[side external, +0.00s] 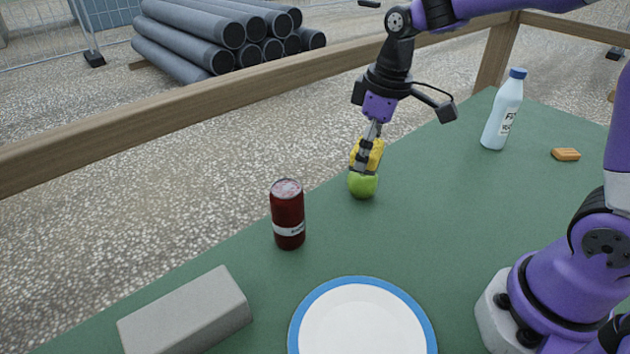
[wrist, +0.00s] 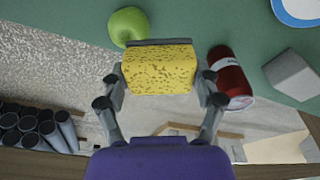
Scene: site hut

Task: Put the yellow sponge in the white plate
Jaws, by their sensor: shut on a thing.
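The yellow sponge (wrist: 160,70) is held between the fingers of my gripper (wrist: 160,84) in the wrist view. In the side view my gripper (side external: 368,158) is shut on the sponge (side external: 376,152), with the fingers partly covering it. The sponge shows just above and behind a green apple (side external: 362,186); I cannot tell whether they touch. The white plate (side external: 362,322) with a blue rim lies at the front of the table, cut off by the lower picture edge. It also shows in the top right corner of the wrist view (wrist: 300,10).
A dark red can (side external: 288,216) stands between the apple and the plate, to the left. A grey block (side external: 186,312) lies left of the plate. A bottle (side external: 503,112) and a small orange-brown item (side external: 566,154) are at the right. The green table's middle is clear.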

